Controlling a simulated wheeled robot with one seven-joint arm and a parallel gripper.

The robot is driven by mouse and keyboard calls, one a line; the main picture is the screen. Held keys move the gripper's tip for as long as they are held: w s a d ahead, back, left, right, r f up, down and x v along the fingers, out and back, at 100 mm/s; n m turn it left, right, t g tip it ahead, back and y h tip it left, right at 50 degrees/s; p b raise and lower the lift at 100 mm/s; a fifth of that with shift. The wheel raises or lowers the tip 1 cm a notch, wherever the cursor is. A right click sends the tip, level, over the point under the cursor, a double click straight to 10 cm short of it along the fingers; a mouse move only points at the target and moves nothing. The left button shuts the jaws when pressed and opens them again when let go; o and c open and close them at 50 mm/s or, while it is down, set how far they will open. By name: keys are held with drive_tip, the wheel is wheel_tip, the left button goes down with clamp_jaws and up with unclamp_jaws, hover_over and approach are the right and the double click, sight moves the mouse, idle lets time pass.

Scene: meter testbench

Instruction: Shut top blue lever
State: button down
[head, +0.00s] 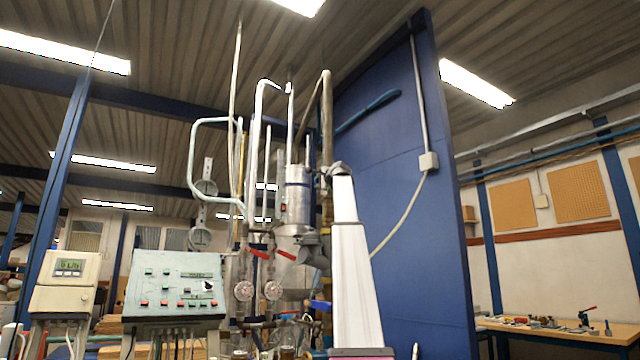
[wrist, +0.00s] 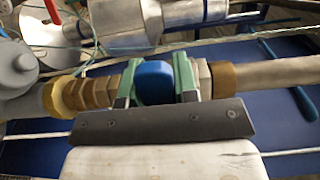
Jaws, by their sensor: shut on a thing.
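In the wrist view, the top blue lever (wrist: 153,88) shows as a rounded blue piece on a brass and steel pipe fitting. My gripper (wrist: 154,76) has its two green fingers on either side of the lever, shut on it. The rest of the lever is hidden by the fingers and the dark gripper body. In the head view, my white arm rises in front of the pipework and my gripper (head: 338,169) is at its upper end, by a vertical pipe. I cannot make out the held lever there.
Another blue lever (head: 320,306) sits lower, left of my arm. Two red levers (head: 286,255) are on the pipes at left. A control box (head: 174,287) stands further left. A large blue panel (head: 400,170) rises behind the pipes. A workbench (head: 560,333) is at right.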

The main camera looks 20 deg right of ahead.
drive_tip(key=shift+f, duration=0.15)
drive_tip(key=c, duration=0.9)
unclamp_jaws()
drive_tip(key=shift+s, duration=0.2)
drive_tip(key=s, duration=1)
drive_tip(key=shift+s+d, duration=0.25)
drive_tip(key=shift+d, duration=0.15)
drive_tip(key=shift+s, duration=0.1)
